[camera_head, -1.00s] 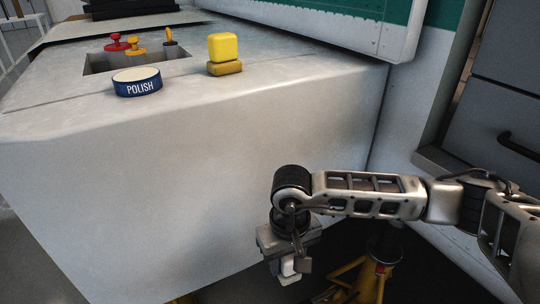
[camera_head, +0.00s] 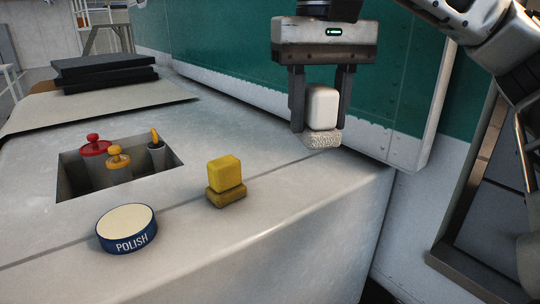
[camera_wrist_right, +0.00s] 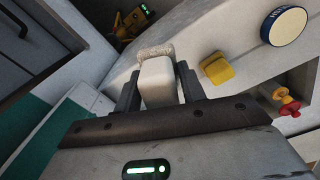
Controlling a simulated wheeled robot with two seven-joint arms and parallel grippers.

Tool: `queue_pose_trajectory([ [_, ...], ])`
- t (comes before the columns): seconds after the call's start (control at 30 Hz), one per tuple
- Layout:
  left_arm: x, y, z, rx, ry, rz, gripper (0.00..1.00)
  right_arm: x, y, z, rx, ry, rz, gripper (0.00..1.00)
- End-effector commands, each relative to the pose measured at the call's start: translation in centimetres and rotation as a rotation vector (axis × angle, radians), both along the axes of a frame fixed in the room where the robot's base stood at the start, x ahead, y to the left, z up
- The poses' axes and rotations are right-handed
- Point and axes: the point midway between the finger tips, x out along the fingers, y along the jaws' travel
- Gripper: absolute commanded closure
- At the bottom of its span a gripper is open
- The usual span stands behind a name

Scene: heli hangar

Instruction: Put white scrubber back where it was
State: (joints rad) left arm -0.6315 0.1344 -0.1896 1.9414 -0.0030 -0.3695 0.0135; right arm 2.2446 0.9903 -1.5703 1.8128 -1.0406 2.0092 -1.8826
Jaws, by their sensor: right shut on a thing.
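The white scrubber (camera_head: 322,108) has a smooth white block on top and a rough, pale bottom. My right gripper (camera_head: 322,118) points down with its fingers on either side of the block and is shut on it. The scrubber is over the right end of the grey work surface (camera_head: 285,225), near the green and white panel. I cannot tell whether its bottom touches the surface. In the right wrist view the scrubber (camera_wrist_right: 158,80) sits between the fingers, rough end away from the palm. My left gripper is not in view.
A yellow scrubber (camera_head: 225,180) stands left of the white one. A blue POLISH tin (camera_head: 127,228) is at the front left. Black slabs (camera_head: 105,72) lie at the back. The front right surface is clear.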

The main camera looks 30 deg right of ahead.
Motion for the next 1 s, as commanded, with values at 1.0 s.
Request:
queue_pose_trajectory([
  [1.0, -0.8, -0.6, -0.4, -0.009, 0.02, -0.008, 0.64, 13.0, -3.6, -11.8, -0.001, 0.004, 0.001, 0.78],
])
